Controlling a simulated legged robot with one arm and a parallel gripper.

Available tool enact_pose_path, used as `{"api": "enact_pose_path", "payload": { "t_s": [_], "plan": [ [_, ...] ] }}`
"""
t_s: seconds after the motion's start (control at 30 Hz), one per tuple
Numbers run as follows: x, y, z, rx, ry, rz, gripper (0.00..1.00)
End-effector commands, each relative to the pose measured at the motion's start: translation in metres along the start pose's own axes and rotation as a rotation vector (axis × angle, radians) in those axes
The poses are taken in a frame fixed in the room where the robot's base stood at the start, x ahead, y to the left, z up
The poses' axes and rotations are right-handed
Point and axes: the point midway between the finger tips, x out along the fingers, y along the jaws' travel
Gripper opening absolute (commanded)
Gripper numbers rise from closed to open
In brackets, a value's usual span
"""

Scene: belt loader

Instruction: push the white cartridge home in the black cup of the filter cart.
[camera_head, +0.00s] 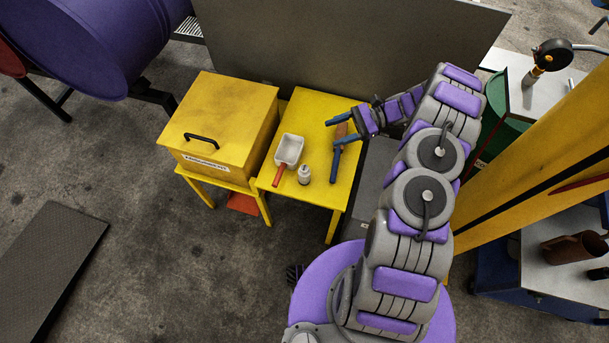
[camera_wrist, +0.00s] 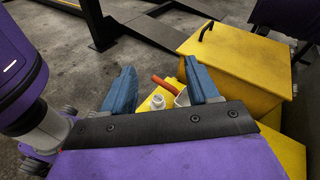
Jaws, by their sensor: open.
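My gripper (camera_head: 331,151) is open over the right part of a small yellow table, its two blue fingers spread apart. The wrist view also shows both fingers (camera_wrist: 160,76) apart, with no object gripped. A small white bottle-like item (camera_head: 304,175) stands upright near the table's front edge; it also shows between the fingers in the wrist view (camera_wrist: 157,102). I cannot tell that it is the cartridge. I cannot make out the black cup. A blue cart with a pale top (camera_head: 540,275) at the far right may be the filter cart; its right part is cut off.
A white scoop (camera_head: 289,149) with an orange handle lies on the yellow table (camera_head: 316,107). A brown item (camera_head: 341,130) lies by my gripper. A yellow lidded box (camera_head: 222,122) stands left. A yellow beam (camera_head: 540,160) crosses the right side. Open floor (camera_head: 150,260) lies front left.

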Motion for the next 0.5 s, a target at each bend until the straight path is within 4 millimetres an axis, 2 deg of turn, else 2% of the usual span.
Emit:
{"api": "enact_pose_path", "payload": {
  "t_s": [0.03,0.3,0.5],
  "plan": [
    [-0.004,0.006,-0.022,0.029,-0.017,-0.033,0.6],
    [-0.019,0.039,-0.111,0.144,-0.097,-0.185,0.6],
    [-0.025,0.068,-0.159,0.205,-0.137,-0.267,0.6]
  ]
}}
